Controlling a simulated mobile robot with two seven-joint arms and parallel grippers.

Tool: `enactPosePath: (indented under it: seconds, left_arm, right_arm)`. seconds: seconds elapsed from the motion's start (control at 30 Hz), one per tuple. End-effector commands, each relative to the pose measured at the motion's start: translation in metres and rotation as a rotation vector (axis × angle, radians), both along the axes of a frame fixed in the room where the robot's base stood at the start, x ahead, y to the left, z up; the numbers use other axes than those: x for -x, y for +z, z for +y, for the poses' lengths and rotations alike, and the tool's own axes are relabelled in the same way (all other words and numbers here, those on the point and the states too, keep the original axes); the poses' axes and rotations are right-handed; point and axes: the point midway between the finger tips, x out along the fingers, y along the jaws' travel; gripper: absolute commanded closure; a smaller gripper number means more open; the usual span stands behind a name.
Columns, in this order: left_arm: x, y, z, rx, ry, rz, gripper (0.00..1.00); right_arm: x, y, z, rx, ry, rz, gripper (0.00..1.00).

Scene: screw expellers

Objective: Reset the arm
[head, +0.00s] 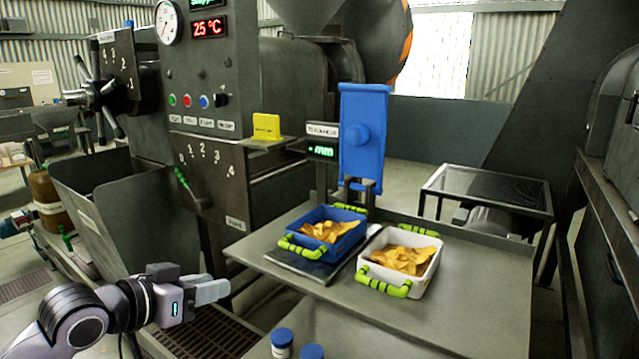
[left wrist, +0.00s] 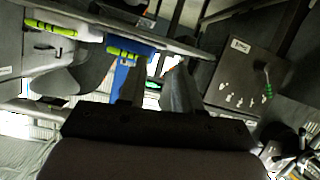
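My left arm comes in from the lower left of the head view. Its gripper (head: 212,290) points right, in front of the grey machine and left of the metal table, touching nothing that I can see. In the left wrist view its two fingers (left wrist: 156,88) stand apart with an empty gap between them, so it is open and empty. That view is rolled over, with the table's edge and green handles at the top. My right arm and gripper are not in view.
The metal table (head: 478,312) bears a blue crate (head: 312,246) and a white crate (head: 372,272), both with yellow-brown pieces and green handles. Two blue-capped bottles (head: 283,340) stand at the bottom. A machine lever (head: 187,188) and a grey hopper (head: 130,235) are near my left arm.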

Motion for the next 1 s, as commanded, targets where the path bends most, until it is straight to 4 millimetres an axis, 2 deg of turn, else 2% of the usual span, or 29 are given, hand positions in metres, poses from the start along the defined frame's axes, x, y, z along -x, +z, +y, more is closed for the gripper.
enactPosePath:
  seconds: [0.03, 0.27, 0.47, 0.6, 0.8, 0.9, 1.0]
  left_arm:
    - [0.005, -0.018, -0.003, 0.010, 0.007, 0.013, 0.66]
    - [0.033, -0.097, -0.008, 0.022, 0.069, 0.033, 0.66]
    - [0.075, -0.163, -0.005, 0.001, 0.141, 0.061, 0.66]
    - [0.115, -0.206, 0.000, -0.034, 0.194, 0.090, 0.66]
    - [0.182, -0.258, 0.010, -0.114, 0.262, 0.141, 0.66]
    - [0.212, -0.275, 0.015, -0.158, 0.282, 0.163, 0.66]
    - [0.234, -0.286, 0.019, -0.189, 0.295, 0.180, 0.66]
  right_arm:
    - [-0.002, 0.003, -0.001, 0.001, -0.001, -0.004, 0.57]
    - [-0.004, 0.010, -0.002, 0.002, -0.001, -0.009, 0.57]
    - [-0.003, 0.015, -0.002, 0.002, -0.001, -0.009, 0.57]
    - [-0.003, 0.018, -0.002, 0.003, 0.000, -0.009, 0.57]
    - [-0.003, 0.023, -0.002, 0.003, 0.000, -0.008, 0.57]
    - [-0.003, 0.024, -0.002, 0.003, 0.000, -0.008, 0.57]
    - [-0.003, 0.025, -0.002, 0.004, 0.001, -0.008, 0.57]
